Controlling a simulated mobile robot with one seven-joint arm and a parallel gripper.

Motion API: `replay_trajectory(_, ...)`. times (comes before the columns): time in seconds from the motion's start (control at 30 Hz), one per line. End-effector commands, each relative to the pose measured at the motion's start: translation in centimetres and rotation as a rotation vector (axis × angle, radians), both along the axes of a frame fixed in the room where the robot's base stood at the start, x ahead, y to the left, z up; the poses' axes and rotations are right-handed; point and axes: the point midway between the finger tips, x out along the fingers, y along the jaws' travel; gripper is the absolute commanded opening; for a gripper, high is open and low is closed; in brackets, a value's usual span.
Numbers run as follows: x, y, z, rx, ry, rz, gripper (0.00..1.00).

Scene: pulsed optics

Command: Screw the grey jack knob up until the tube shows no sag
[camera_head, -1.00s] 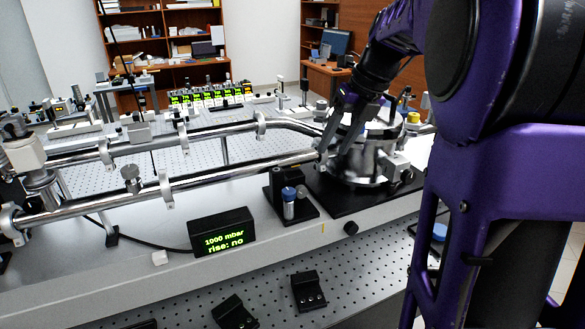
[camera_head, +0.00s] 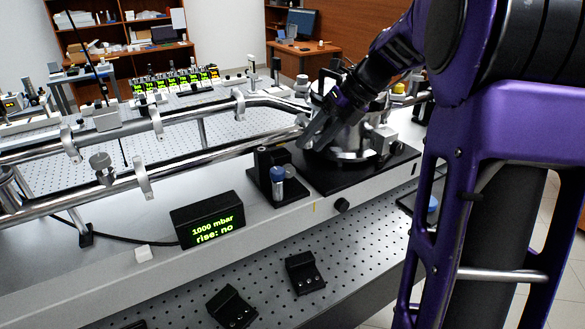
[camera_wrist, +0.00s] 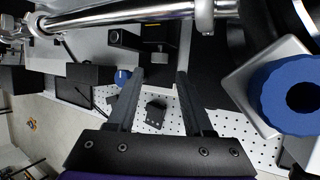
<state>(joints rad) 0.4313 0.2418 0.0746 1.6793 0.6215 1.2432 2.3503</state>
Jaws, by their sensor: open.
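The steel tube (camera_head: 215,155) runs from the left towards the round steel chamber (camera_head: 358,140). It also crosses the top of the wrist view (camera_wrist: 125,14). My gripper (camera_head: 306,143) is open and empty, pointing down in front of the chamber, near the tube's right end. Its two dark fingers (camera_wrist: 159,75) are apart in the wrist view. A small grey knob (camera_wrist: 158,59) sits below a black block, beyond the fingertips and apart from them; I cannot tell if it is the jack knob. Another grey knob (camera_head: 101,164) stands at the tube further left. I cannot judge any sag.
A black display (camera_head: 208,220) reads "1000 mbar, rise: no". A blue-capped part (camera_head: 277,174) stands in a black holder close left of my gripper. A blue knob (camera_wrist: 291,96) is near at the wrist view's right. Black brackets (camera_head: 304,273) lie on the perforated table.

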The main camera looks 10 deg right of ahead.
Motion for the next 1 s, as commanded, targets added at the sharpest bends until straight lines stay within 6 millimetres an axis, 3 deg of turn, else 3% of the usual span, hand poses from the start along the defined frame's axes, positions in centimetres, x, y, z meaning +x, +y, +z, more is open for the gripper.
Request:
replay_trajectory(0.2, 1.0, 2.5, -4.1, 0.001, 0.003, 0.001, 0.51)
replay_trajectory(0.4, 1.7, 3.9, -6.3, 0.002, 0.002, 0.001, 0.51)
replay_trajectory(0.83, 2.0, 4.4, -7.1, 0.0, 0.001, -0.001, 0.51)
replay_trajectory(1.0, 2.0, 4.4, -7.0, 0.0, 0.001, -0.001, 0.22)
